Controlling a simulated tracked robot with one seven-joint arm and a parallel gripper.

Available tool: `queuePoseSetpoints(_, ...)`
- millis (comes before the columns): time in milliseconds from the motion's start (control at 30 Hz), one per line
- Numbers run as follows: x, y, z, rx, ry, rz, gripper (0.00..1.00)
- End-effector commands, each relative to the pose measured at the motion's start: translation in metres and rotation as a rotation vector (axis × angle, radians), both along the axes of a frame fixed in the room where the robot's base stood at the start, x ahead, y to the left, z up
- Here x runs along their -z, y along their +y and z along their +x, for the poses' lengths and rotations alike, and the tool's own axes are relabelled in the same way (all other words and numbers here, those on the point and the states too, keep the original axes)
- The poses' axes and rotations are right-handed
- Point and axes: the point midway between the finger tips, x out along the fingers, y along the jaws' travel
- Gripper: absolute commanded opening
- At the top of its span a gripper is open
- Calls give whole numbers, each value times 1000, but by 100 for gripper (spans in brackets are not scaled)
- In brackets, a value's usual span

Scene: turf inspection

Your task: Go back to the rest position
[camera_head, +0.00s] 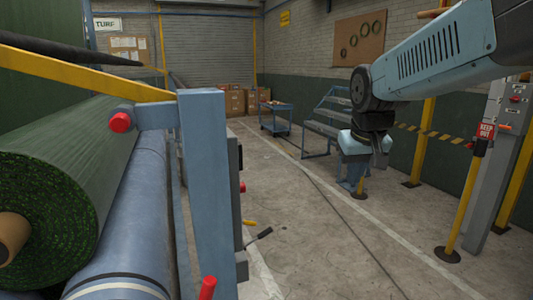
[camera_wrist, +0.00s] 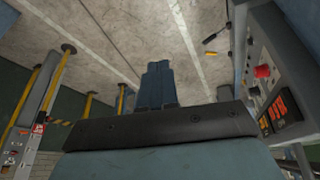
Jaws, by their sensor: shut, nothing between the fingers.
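My arm reaches in from the upper right of the head view. My gripper (camera_head: 357,187) hangs below its wrist, pointing down over open floor, apart from everything around it. In the wrist view my gripper (camera_wrist: 158,66) shows as two blue fingers side by side, pressed together with nothing between them. Concrete floor with a pale painted line lies beyond the fingertips.
A green turf roll (camera_head: 62,200) and blue rollers (camera_head: 125,225) fill the left, beside a blue frame post (camera_head: 208,190). Yellow posts (camera_head: 462,200) stand at right. Blue steps (camera_head: 325,125) and a cart (camera_head: 275,120) stand behind. A red button (camera_wrist: 262,71) shows on a panel.

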Motion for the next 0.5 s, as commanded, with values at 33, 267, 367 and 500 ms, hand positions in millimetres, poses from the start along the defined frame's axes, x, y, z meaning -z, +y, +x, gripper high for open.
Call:
queuePoseSetpoints(33, -2, -4, -15, 10, -16, 3, 0)
queuePoseSetpoints(267, 3, -21, -71, 53, -69, 28, 0)
queuePoseSetpoints(367, 8, -27, -89, 66, -86, 40, 0)
queuePoseSetpoints(500, 13, -32, -105, 78, -102, 54, 0)
